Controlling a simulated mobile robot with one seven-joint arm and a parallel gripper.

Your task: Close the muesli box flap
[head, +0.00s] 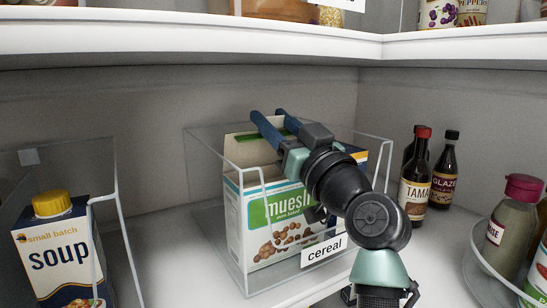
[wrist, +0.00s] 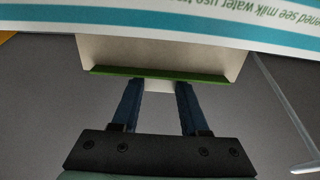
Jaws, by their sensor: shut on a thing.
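The muesli box (head: 285,212), white with a green label, stands upright in a clear bin on the shelf. Its top is open, and a beige flap (head: 248,148) with green on it shows at the top left. My gripper (head: 268,114) reaches over the box top with its two blue fingers. In the wrist view, the flap (wrist: 160,54) spans the picture's upper middle with a green edge. The fingers (wrist: 158,87) are at that edge, one on each side of a small pale tab, holding it. The exact contact is hard to see.
The clear bin (head: 240,272) has a "cereal" tag (head: 325,250) in front. A soup carton (head: 62,255) stands in another bin at the left. Dark bottles (head: 415,185) stand to the right, with a round clear tray of bottles at the far right. A shelf (head: 180,38) runs above.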

